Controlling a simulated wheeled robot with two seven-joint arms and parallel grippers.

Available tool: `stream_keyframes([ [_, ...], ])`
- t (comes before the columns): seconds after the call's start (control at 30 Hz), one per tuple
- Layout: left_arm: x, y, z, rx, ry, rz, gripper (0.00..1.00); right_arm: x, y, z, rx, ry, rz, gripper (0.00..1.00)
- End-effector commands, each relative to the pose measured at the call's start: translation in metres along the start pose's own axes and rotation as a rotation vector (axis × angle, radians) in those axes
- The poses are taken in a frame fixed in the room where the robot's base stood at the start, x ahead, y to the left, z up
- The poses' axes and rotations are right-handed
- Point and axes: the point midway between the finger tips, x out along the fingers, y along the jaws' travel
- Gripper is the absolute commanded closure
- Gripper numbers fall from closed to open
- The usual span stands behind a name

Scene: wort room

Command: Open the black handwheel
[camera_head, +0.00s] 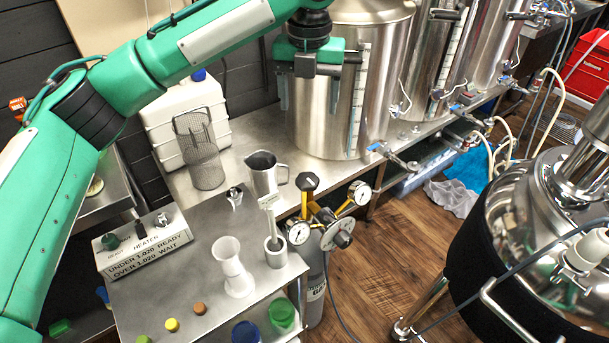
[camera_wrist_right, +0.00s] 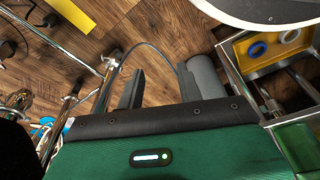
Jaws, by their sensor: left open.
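A small black handwheel (camera_head: 309,182) sits on top of the brass fittings of a gas cylinder (camera_head: 314,290), beside the front metal table. Two round white gauges and a grey round knob (camera_head: 342,239) are on the same fittings. My left gripper (camera_head: 309,104) is open and empty, pointing down above and behind the handwheel, in front of a steel kettle and apart from the wheel. My right gripper (camera_wrist_right: 163,78) is open, with only floor and a thin cable visible between its fingers. The handwheel cannot be made out in the right wrist view.
A steel jug (camera_head: 264,173), a wire mesh basket (camera_head: 200,150) and a white plastic funnel-shaped cup (camera_head: 232,268) stand on the metal surfaces near the cylinder. Tall steel kettles (camera_head: 345,110) line the back. A large black-jacketed vessel (camera_head: 480,255) stands right. Floor shows between.

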Motion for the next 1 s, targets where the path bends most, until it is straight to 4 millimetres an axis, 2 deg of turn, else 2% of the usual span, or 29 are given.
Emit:
stream_keyframes([
  [0.17, 0.022, 0.000, 0.000, 0.000, 0.000, 0.000, 0.31, -0.031, -0.002, -0.022, 0.005, 0.027, -0.004, 0.64],
  [0.3, 0.040, 0.000, 0.000, 0.000, 0.000, 0.000, 0.31, -0.073, -0.004, -0.039, 0.009, 0.051, -0.008, 0.64],
  [0.5, 0.056, 0.000, 0.000, 0.000, 0.000, 0.000, 0.31, -0.128, -0.005, -0.048, 0.014, 0.073, -0.011, 0.64],
  [0.6, 0.058, 0.000, 0.000, 0.000, 0.000, 0.000, 0.31, -0.143, -0.005, -0.049, 0.015, 0.078, -0.012, 0.64],
  [0.77, 0.067, 0.000, 0.000, -0.001, 0.001, 0.001, 0.31, -0.153, -0.005, -0.050, 0.016, 0.082, -0.012, 0.64],
  [0.87, 0.081, 0.000, 0.000, 0.000, 0.002, 0.000, 0.31, -0.156, -0.005, -0.050, 0.016, 0.085, -0.012, 0.64],
  [1.0, 0.110, 0.000, -0.001, 0.000, 0.003, 0.001, 0.31, -0.163, -0.005, -0.050, 0.016, 0.095, -0.012, 0.64],
])
